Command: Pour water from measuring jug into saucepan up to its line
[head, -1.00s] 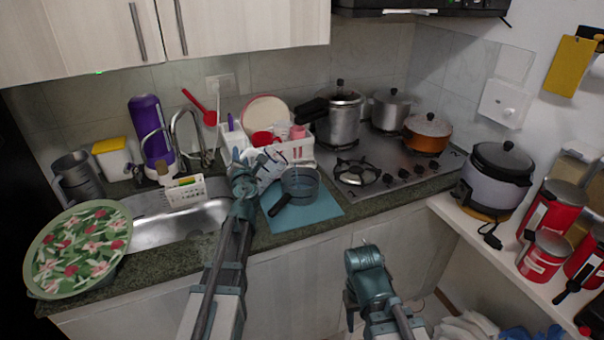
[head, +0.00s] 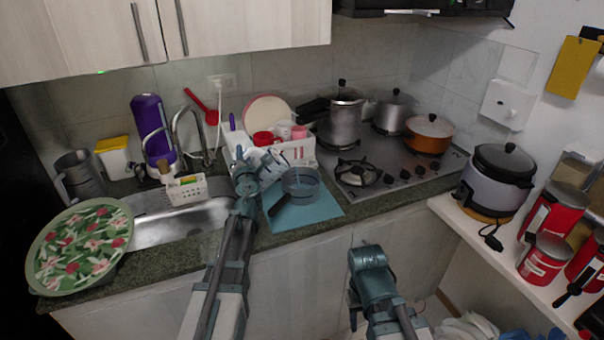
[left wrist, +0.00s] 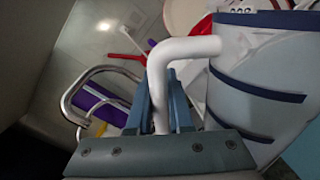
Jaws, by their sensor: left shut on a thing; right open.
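The measuring jug (left wrist: 255,85), pale and see-through with dark blue lines, shows large and tilted in the left wrist view. In the head view the jug (head: 276,160) is just left of and above the saucepan. My left gripper (head: 242,168) is shut on the jug's white handle (left wrist: 182,52). The grey saucepan (head: 301,184) stands on the blue mat, its dark handle toward the front left. A faint pale streak shows inside it; I cannot tell the water level or see its line. My right gripper (head: 366,258) is open and empty, in front of the counter.
The blue mat (head: 325,210) lies left of the gas stove (head: 390,172). A white dish rack (head: 300,151) with cups stands behind the jug. The sink (head: 165,230) and a floral tray (head: 85,250) are left. A rice cooker (head: 495,185) stands on the right shelf.

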